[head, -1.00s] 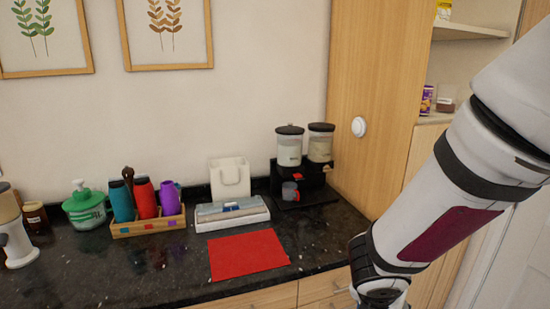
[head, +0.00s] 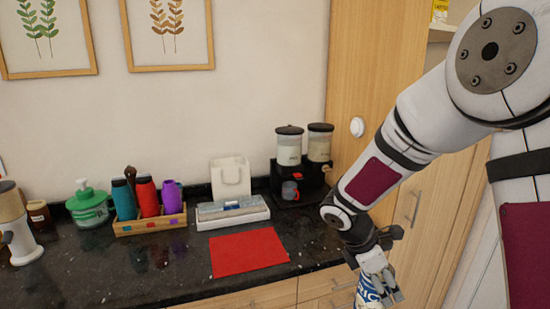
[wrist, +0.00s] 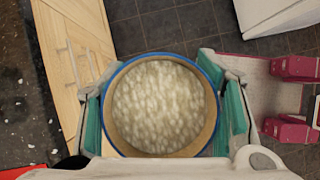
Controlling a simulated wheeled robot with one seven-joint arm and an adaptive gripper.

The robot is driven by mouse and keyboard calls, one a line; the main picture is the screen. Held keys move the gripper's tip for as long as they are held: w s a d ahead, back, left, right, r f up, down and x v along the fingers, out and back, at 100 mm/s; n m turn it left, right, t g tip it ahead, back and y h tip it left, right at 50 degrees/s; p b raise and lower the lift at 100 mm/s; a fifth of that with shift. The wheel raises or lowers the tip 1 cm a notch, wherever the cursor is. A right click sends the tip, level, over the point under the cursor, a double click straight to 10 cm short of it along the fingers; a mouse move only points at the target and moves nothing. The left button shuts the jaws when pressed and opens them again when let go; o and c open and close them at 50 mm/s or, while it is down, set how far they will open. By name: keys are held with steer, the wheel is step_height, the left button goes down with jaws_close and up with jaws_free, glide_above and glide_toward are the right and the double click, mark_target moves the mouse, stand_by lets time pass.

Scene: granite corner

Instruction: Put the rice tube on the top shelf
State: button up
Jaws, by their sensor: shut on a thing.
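The rice tube (head: 367,295) is a white and blue printed tube at the bottom edge of the head view, its lower part cut off. In the wrist view the tube (wrist: 158,105) shows from above as a round, blue-rimmed opening with pale grains inside. My gripper (head: 380,284) is shut on it, with teal finger pads on both sides in the wrist view. The tube is in front of the counter, with drawers and dark floor below. The top shelf (head: 440,35) shows only as a sliver at the upper right, mostly hidden by my arm.
A yellow package (head: 440,10) stands on the top shelf. A tall wooden cabinet side (head: 370,60) stands left of the shelf. The black counter (head: 150,280) holds a red mat (head: 247,252), a twin dispenser (head: 300,165), a bottle rack (head: 150,222) and a green pump bottle (head: 88,207).

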steer(key=w+a+f+m+g+y, duration=0.5)
steer(key=w+f+m+g+y, duration=0.1)
steer(key=m, duration=1.2)
steer(key=shift+w+a+f+m, duration=0.15)
steer(key=shift+w+f+m, duration=0.25)
steer(key=shift+w+f, duration=0.3)
steer(key=shift+s, duration=0.1)
